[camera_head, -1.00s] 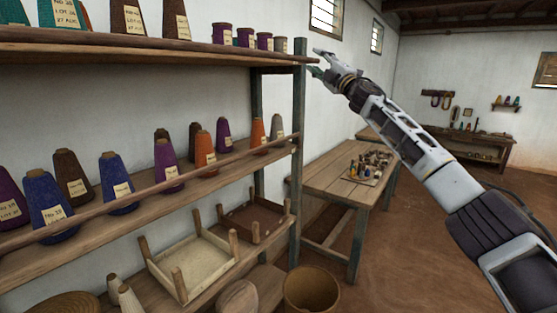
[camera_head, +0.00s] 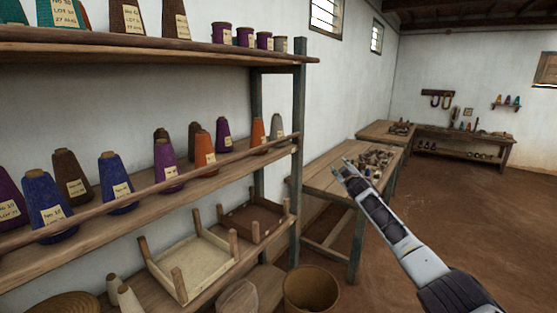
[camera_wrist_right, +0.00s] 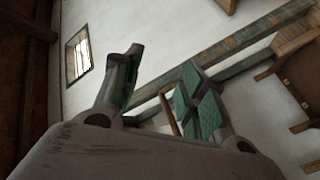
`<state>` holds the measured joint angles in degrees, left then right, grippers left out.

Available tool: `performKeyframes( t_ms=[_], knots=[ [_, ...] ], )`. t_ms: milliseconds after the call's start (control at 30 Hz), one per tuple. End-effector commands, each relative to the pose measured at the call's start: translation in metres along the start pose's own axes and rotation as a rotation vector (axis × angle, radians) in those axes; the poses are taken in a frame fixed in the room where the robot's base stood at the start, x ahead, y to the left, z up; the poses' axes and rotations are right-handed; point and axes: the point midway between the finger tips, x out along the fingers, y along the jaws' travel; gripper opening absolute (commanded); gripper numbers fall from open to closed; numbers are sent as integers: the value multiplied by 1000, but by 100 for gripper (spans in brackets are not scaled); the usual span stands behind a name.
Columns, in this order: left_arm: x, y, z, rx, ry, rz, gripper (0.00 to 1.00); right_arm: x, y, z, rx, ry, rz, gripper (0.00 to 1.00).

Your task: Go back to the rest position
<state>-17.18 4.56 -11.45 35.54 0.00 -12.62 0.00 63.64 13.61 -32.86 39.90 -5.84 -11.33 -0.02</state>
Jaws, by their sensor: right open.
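My right arm comes in from the lower right of the head view. Its gripper (camera_head: 346,170) is small at the arm's far end, in front of the wooden table. In the right wrist view the two fingers (camera_wrist_right: 158,98) with green pads stand apart, and nothing shows between them. My left gripper is in neither view.
A wooden shelf rack (camera_head: 225,167) with several yarn cones fills the left side. A wooden table (camera_head: 325,180) bearing small items stands behind my right gripper. A round basket (camera_head: 311,290) sits on the floor by the rack. The brown floor (camera_head: 480,210) at right is clear.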

Motion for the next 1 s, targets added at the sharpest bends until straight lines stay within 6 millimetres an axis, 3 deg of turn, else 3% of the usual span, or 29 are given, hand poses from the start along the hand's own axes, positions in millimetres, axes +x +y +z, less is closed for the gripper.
performKeyframes(
  t_ms=[100,467,767,1000],
  knots=[
    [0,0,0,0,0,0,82,-6,-35,47,52,-63,-36,42],
    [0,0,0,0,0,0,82,-43,-135,175,186,-233,-128,42],
    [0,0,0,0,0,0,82,-96,-217,274,273,-369,-195,42],
    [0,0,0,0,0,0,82,-151,-279,347,325,-479,-243,42]
  ],
)
